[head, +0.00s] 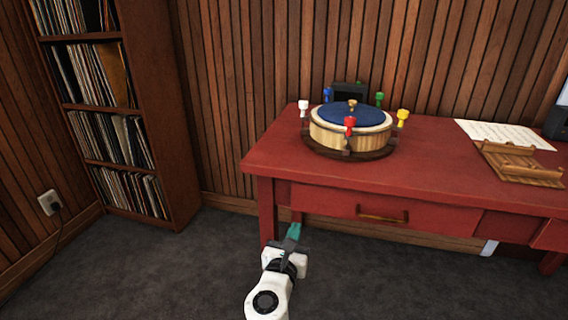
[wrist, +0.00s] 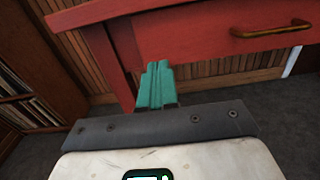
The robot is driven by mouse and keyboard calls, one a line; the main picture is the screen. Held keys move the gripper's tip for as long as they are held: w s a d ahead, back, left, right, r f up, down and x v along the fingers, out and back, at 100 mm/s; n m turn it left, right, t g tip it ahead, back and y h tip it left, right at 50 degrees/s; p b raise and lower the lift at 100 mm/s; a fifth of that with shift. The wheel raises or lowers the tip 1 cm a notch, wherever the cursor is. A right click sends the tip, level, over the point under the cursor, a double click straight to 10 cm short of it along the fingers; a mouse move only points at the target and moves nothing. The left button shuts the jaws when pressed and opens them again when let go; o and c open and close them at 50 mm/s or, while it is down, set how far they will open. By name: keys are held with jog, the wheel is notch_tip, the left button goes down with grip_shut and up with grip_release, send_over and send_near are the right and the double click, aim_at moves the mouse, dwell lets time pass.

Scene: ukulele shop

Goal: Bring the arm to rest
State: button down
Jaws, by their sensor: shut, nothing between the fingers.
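My gripper (head: 293,231) is in the lower middle of the head view, in front of the red table's left front leg and below the tabletop. Its green fingers are together and hold nothing. In the wrist view the shut fingers (wrist: 156,84) point toward the table's leg and apron. The white arm comes up from the bottom edge of the head view.
The red table (head: 430,180) has a drawer with a brass handle (head: 382,215). On it are a round wooden drum-like piece (head: 330,130) with coloured pegs, a paper sheet (head: 500,132) and a wooden rack (head: 520,165). A record shelf (head: 165,120) stands left. Carpet between is clear.

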jog(key=s+d+f+m+g+h, duration=0.1)
jog(key=s+d+f+m+g, duration=0.45)
jog(key=s+d+m, duration=0.4)
jog(key=s+d+f+m+g+h, duration=0.1)
jog(key=s+d+f+m+g, duration=0.3)
jog(key=s+d+f+m, duration=0.5)
jog(key=s+d+f+m+g+y, duration=0.25)
jog(key=s+m, duration=0.25)
jog(key=s, duration=0.5)
jog(key=s+d+f+m+g+y, duration=0.1)
jog(key=s+d+m+g+y, duration=0.15)
jog(key=s+m, duration=0.55)
jog(key=s+a+r+m+g+y, duration=0.1)
jog(key=s+a+r+g+y, duration=0.15)
jog(key=s, duration=0.65)
notch_tip(320, 180, up, 21)
jog(key=d+t+p, duration=0.1)
jog(key=p, duration=2.1)
jog(key=shift+w+p, duration=0.15)
jog(key=shift+p, duration=0.2)
